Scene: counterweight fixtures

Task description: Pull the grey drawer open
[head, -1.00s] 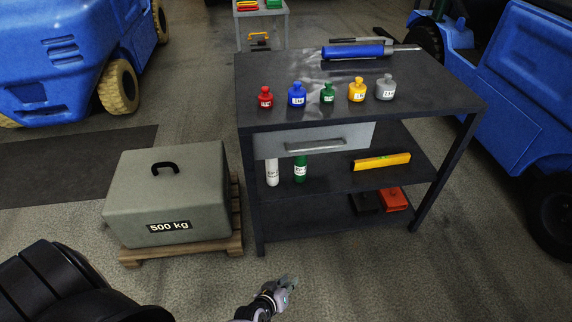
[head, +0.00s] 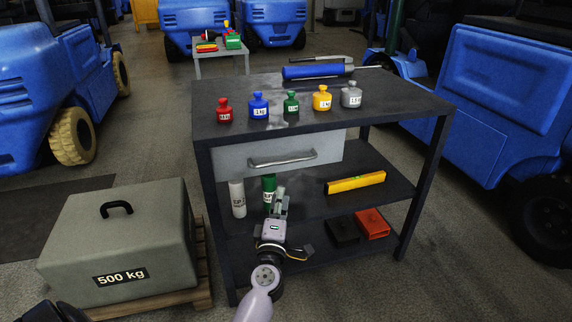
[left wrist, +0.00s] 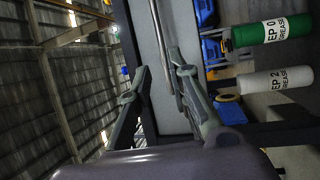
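The grey drawer (head: 225,160) hangs under the workbench top, its front close to the bench's front edge, so it looks shut. Its bar handle (head: 283,158) runs across the front. My left gripper (head: 281,196) is below the handle in the head view, in front of the lower shelf, and partly hides a green bottle. In the left wrist view its two fingers (left wrist: 157,82) are apart with nothing between the tips. The handle (left wrist: 165,50) shows beyond them, in line with the gap, apparently not touched. My right gripper is not in view.
The workbench top (head: 400,100) carries several coloured weights and a blue tool (head: 313,72). A white bottle (head: 237,198), a green bottle (head: 268,185) and a yellow level (head: 355,182) stand on the shelf below. A 500 kg block (head: 120,245) is at left.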

